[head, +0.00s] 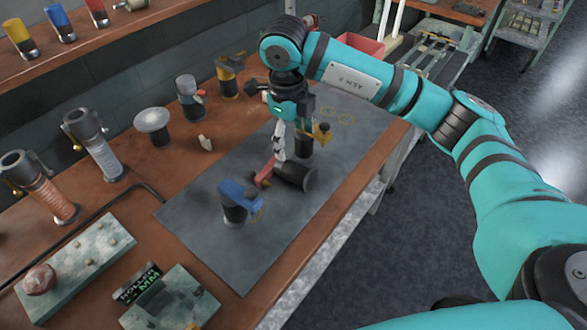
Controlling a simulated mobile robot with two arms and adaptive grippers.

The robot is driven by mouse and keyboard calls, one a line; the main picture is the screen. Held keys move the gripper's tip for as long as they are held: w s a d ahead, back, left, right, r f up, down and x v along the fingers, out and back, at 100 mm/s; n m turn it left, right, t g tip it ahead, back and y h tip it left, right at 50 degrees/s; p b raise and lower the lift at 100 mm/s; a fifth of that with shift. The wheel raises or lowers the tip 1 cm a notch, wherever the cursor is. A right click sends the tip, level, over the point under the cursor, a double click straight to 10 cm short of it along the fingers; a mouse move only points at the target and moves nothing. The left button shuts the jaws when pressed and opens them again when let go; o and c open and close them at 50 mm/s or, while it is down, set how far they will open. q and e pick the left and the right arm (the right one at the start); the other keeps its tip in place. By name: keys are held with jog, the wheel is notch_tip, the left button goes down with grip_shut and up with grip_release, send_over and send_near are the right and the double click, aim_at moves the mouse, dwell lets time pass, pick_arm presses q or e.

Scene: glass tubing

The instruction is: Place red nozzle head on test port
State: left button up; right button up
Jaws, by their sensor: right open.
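A nozzle head with a red arm (265,173) and a dark cylindrical body (297,178) lies tipped on its side on the grey mat. My right gripper (279,152) points down just above and behind it, open. The fingertips are close to the red part; I cannot tell whether they touch it. A blue-topped nozzle head (238,194) stands upright nearer on the mat. A yellow-topped one (318,132) stands behind my right gripper, partly hidden by it. I cannot tell which fixture is the test port. My left gripper is not in view.
The grey mat (220,265) has yellow ring marks (345,119) at its far end. A round-topped stand (153,125), a grey tube holder (95,145), and a copper-wound one (40,185) stand left. Stone blocks (75,260) lie at the near left. The near mat is clear.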

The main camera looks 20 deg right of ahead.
aim_at(294, 167)
jog(key=f, duration=0.4)
jog(key=f+p, duration=0.1)
jog(key=f, duration=0.1)
jog(key=shift+w+d+f, duration=0.2)
jog(key=shift+w, duration=0.2)
jog(key=shift+f, duration=0.25)
jog(key=shift+f+p, duration=0.6)
notch_tip(294, 167, down, 4)
jog(key=shift+w+d+r+p, duration=0.1)
jog(key=shift+d+r+p, duration=0.1)
jog(key=shift+p, duration=0.4)
jog(key=shift+f, duration=0.2)
jog(key=shift+c, duration=0.5)
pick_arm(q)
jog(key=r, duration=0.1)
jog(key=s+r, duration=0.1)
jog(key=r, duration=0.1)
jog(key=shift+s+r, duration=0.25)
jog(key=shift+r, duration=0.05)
pick_arm(e)
grip_shut()
